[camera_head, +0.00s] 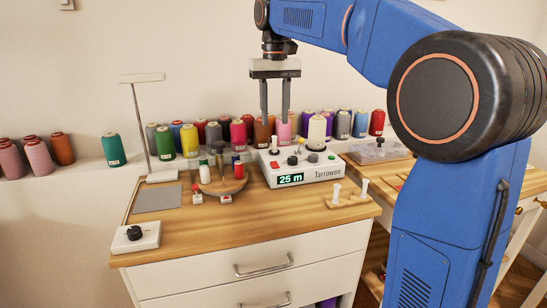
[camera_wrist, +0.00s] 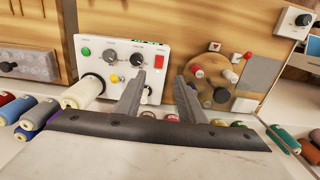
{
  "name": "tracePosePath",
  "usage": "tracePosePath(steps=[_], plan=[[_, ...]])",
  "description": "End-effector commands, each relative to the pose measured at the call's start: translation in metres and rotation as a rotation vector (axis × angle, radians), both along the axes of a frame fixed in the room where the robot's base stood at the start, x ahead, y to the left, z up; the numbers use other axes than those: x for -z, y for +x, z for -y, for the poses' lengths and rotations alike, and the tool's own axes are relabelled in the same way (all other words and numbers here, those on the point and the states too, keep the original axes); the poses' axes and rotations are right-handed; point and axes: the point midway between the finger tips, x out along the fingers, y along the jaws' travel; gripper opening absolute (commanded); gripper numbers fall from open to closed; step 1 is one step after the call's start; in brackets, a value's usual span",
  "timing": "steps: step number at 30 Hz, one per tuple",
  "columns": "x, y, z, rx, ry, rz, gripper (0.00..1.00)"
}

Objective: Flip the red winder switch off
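The white Tarrowen winder (camera_head: 322,174) stands at the back of the wooden-topped cabinet, with a lit display reading 25 m. Its red switch (camera_head: 275,165) is on the left part of the top panel; which way it is tipped is too small to tell. In the wrist view, the winder (camera_wrist: 112,42) is seen from the other way round, and the red switch (camera_wrist: 161,50) is near its right edge. My gripper (camera_head: 275,120) is open and empty, fingers pointing down, above the back of the winder. The fingertips (camera_wrist: 160,77) are apart from the switch.
A round wooden spool stand (camera_head: 222,186) with several small spools is close left of the winder. A white cone (camera_head: 316,133) stands at its back right. Several thread cones line the shelf behind. The cabinet's front top is mostly clear.

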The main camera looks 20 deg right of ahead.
Motion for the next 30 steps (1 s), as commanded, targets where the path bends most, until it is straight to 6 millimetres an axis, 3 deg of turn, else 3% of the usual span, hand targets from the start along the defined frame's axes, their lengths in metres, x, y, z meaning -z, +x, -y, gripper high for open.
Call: tracePosePath(steps=[18, 24, 30], plan=[[0.107, -0.001, 0.0, 0.0, 0.0, -0.002, 0.36], [0.126, 0.0, 0.0, 0.0, 0.0, -0.001, 0.36], [0.132, 0.0, 0.0, 0.0, 0.0, 0.0, 0.36]])
